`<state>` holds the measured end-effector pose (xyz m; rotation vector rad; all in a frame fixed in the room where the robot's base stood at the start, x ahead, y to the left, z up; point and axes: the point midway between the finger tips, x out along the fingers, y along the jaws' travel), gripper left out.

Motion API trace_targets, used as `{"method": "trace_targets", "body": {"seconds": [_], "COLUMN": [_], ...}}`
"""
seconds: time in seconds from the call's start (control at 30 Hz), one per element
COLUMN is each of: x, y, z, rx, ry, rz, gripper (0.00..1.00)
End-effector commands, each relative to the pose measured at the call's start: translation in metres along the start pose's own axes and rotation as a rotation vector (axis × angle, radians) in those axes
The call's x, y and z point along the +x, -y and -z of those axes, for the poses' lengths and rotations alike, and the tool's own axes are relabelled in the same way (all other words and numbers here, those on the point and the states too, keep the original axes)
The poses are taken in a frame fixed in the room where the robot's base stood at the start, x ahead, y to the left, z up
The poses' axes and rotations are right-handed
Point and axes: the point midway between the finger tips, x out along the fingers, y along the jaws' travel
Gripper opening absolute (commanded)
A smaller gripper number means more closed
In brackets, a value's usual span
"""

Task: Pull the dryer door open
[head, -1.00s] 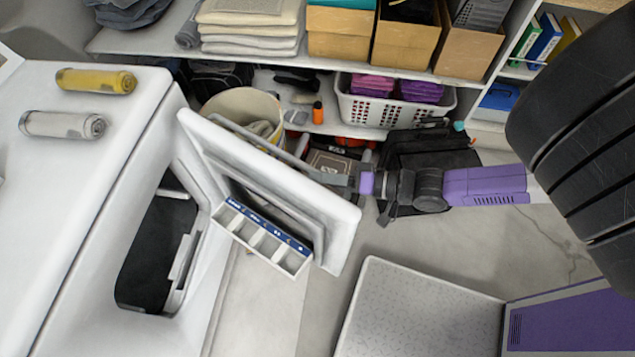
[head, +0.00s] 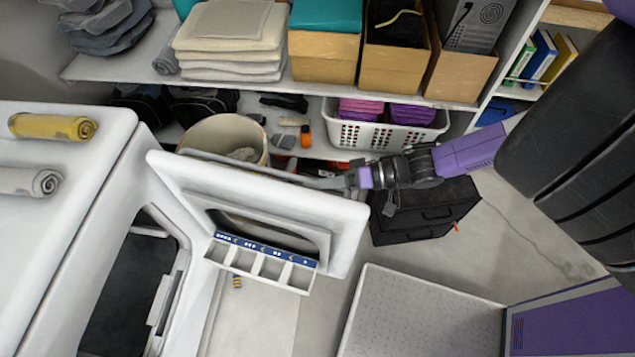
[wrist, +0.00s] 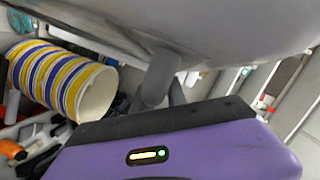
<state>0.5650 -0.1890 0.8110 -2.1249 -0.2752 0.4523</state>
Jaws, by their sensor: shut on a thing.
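The white dryer door (head: 290,205) stands swung out from the dryer (head: 75,200), its inner side facing the head camera. The dark drum opening (head: 125,290) shows behind it at lower left. The grey door handle (head: 262,170) runs along the door's outer side, mostly hidden by the door's top edge. My gripper (head: 345,180) is at the handle's free end and shut on it; the fingertips are partly hidden by the door. In the wrist view, a grey handle post (wrist: 160,78) meets the door's grey outer face (wrist: 230,30) just above my gripper.
A shelf behind holds folded towels (head: 230,40) and boxes. Below are a round bin (head: 225,138), a white basket (head: 380,125) and a black case (head: 425,212), near the door and my arm. Floor (head: 540,225) at right is clear.

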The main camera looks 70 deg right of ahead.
Motion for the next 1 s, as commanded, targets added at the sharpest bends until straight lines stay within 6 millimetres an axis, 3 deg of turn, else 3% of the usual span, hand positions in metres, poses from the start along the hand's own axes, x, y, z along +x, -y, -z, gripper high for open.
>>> {"method": "trace_targets", "body": {"seconds": [0.13,0.17,0.2,0.57,1.0], "x": [0.002,0.002,0.002,-0.003,-0.066], "y": [0.0,0.0,0.0,0.0,-0.001], "z": [0.0,0.0,0.0,0.0,0.0], "rx": [0.003,0.003,0.002,0.0,0.0], "ry": [0.0,0.0,0.0,-0.001,-0.001], "rz": [-0.001,-0.001,0.0,0.0,-0.002], "gripper": [0.0,0.21,0.26,0.26,0.26]}}
